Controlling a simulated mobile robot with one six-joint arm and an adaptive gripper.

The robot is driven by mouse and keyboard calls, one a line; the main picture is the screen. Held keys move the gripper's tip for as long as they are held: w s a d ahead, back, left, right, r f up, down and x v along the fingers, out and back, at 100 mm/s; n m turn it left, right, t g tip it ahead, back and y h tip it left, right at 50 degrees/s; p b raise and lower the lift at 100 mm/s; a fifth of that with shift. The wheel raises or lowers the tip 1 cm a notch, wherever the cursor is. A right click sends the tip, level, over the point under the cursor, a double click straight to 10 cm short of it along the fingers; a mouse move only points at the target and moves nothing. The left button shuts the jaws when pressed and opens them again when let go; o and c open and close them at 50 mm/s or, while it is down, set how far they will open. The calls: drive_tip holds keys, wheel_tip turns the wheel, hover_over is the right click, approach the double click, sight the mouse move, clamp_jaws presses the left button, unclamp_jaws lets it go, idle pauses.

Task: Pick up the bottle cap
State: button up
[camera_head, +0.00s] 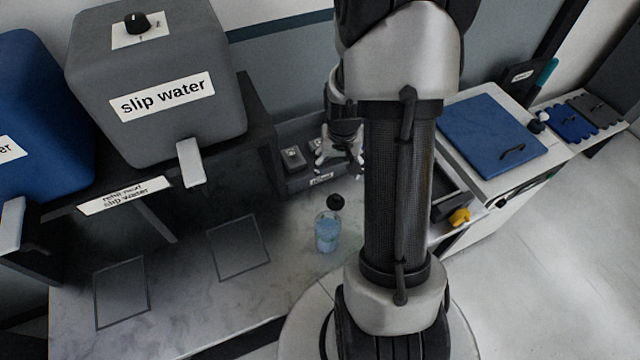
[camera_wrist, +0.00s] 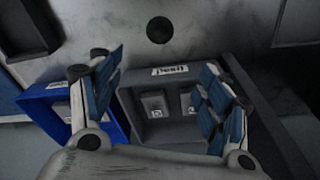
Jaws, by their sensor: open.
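A small round black cap (camera_head: 335,201) lies on the counter in the head view, just behind a clear bottle (camera_head: 327,232) with light blue liquid. A black disc that looks like the same cap (camera_wrist: 159,30) shows near the top middle of the wrist view. My gripper (camera_head: 339,158) is above the back of the counter, behind the cap and apart from it. In the wrist view my gripper (camera_wrist: 164,62) has its two blue-padded fingers wide apart with nothing between them. The bottle is not seen in the wrist view.
A grey labelled tray (camera_wrist: 185,75) with small grey pieces lies under my gripper, beside a blue tray (camera_wrist: 38,95). A grey "slip water" tank (camera_head: 160,80) stands on a dark shelf at left. A blue-lidded box (camera_head: 492,135) is at right. The counter left of the bottle is clear.

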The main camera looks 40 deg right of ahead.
drive_tip(key=b, duration=0.3)
approach(336, 196)
drive_tip(key=f, duration=0.5)
drive_tip(key=shift+w+d+f, duration=0.1)
drive_tip(key=shift+w+d, duration=0.1)
drive_tip(key=shift+w, duration=0.2)
wheel_tip(336, 196, down, 5)
drive_tip(key=shift+w+d+f+b, duration=0.1)
drive_tip(key=shift+d+f+b, duration=0.05)
drive_tip(key=shift+b, duration=0.85)
drive_tip(key=shift+c, duration=0.3)
drive_tip(key=c, duration=0.8)
